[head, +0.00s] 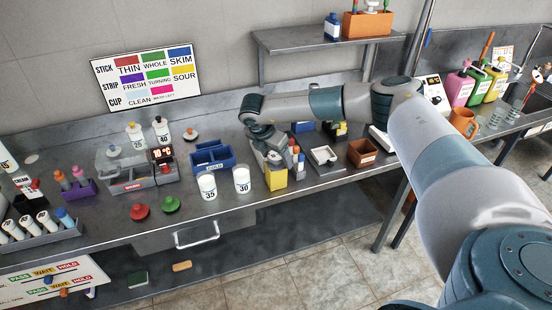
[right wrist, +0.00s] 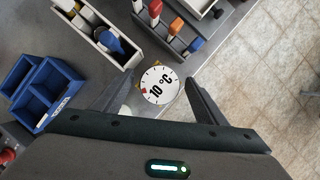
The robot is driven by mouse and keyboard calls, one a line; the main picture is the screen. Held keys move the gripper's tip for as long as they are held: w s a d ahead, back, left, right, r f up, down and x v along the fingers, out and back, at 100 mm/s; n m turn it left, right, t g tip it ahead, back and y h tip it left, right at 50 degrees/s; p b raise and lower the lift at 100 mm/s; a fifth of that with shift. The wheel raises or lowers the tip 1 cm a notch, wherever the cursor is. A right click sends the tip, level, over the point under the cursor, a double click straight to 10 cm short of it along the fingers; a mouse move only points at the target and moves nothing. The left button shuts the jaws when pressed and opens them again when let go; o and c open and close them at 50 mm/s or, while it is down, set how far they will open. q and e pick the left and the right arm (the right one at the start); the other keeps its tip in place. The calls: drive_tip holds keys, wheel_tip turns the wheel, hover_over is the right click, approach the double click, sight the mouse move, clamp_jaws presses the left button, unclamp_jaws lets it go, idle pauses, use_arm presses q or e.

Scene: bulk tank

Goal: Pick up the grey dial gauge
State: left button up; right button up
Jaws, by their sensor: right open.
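The dial gauge shows in the right wrist view as a round white dial face (right wrist: 159,86) with black marks, "°C", "10" and a small red mark. Its body is hidden below the face. A yellow piece shows right beside it; in the head view a yellow holder (head: 276,180) stands under my right gripper. In the head view I cannot make out the gauge. My right gripper (right wrist: 160,95) is open, its two fingers on either side of the dial face, with gaps to both. My left gripper is not in view.
A blue two-part bin (right wrist: 47,92) lies left of the gripper. A white-rimmed caddy (right wrist: 98,32) and a grey rack with coloured-topped tools (right wrist: 170,30) stand close by. Two white cups, 35 (head: 207,188) and 30 (head: 241,181), stand left. The bench edge drops to tiled floor.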

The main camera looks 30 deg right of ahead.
drive_tip(key=shift+f, duration=0.1)
drive_tip(key=shift+c, duration=0.2)
drive_tip(key=c, duration=1)
drive_tip(key=shift+r+b, duration=0.45)
drive_tip(key=shift+r, duration=0.1)
wheel_tip(320, 180, up, 8)
drive_tip(key=b, duration=0.3)
drive_tip(key=shift+r+b, duration=0.15)
drive_tip(key=shift+b, duration=0.25)
drive_tip(key=shift+r, duration=0.35)
